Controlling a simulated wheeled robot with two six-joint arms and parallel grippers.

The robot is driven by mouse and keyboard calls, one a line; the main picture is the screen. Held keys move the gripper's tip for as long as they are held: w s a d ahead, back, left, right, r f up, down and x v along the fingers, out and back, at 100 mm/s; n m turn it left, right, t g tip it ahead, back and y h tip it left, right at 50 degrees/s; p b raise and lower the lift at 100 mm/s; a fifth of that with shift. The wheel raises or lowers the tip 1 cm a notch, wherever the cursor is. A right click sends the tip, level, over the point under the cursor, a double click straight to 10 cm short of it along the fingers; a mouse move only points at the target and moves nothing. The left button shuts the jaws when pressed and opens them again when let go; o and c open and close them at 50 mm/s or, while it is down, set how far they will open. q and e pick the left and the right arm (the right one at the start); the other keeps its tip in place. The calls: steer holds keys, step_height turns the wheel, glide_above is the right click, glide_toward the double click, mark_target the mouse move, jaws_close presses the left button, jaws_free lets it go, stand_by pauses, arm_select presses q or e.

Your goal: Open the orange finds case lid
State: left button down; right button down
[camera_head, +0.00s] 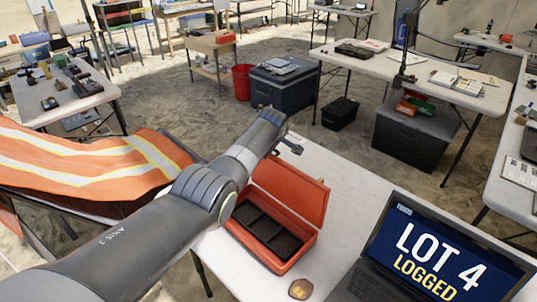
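The orange finds case (282,262) sits on the white table in the lower middle of the head view. Its lid (292,188) stands raised at the back, and the dark compartments inside the case show. My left arm reaches in from the lower left and hides the case's left side and part of the lid. My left gripper (291,146) is beyond the raised lid, near its upper edge. I cannot tell whether it touches the lid or whether its fingers are open or shut. My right gripper is not in view.
A laptop (431,254) reading "LOT 4 LOGGED" stands right of the case. A small brown piece (300,289) lies in front of the case. An orange striped vest (85,165) lies draped at the left. The table (355,190) right of the lid is clear.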

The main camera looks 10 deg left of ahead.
arm_select(q)
steer(key=shift+w+d+f, duration=0.15)
steer(key=shift+d, duration=0.1)
stand_by(0.3)
steer(key=c, duration=1.8)
jaws_free()
steer(key=shift+s+d+r+p, duration=0.15)
steer(key=shift+s+r+p, duration=0.1)
steer(key=shift+r+p, duration=0.3)
steer(key=shift+p+v, duration=0.5)
steer(key=shift+v, duration=0.25)
steer(key=v, duration=1.5)
steer(key=shift+w+b, duration=0.1)
steer(key=shift+b, duration=0.25)
